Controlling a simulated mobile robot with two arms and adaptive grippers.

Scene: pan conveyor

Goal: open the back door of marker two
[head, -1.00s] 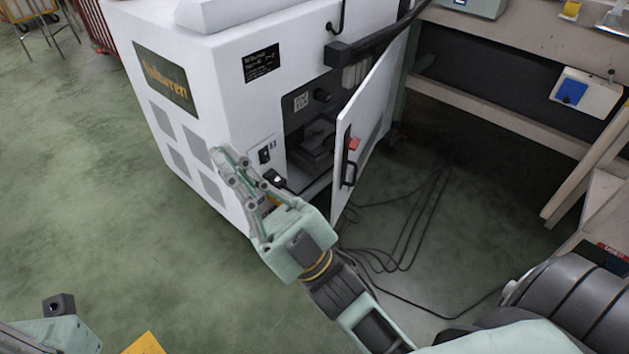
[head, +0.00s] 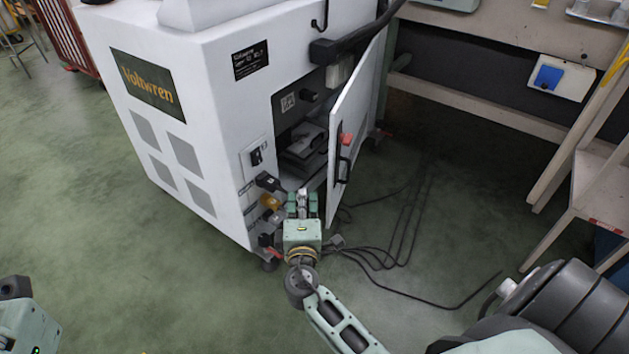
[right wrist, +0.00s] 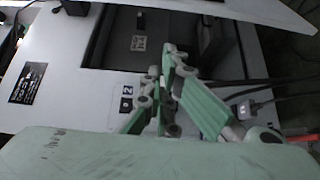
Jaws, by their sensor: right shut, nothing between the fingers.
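The white machine (head: 222,110) stands at the centre left in the head view, with a "Voltwren" plate on one side. Its back door (head: 357,105) is a white panel standing ajar to the right of a dark opening (head: 300,135). My right gripper (head: 302,197) is shut and empty in front of the lower part of the opening, left of the door's lower edge. In the right wrist view its fingers (right wrist: 168,75) point towards the dark opening. Only part of my left gripper (head: 18,300) shows at the lower left.
Plugs and sockets (head: 268,205) sit on the machine's corner beside my right gripper. Black cables (head: 395,240) lie on the floor to the right. A bench (head: 480,120) and a stand (head: 590,180) are at the right.

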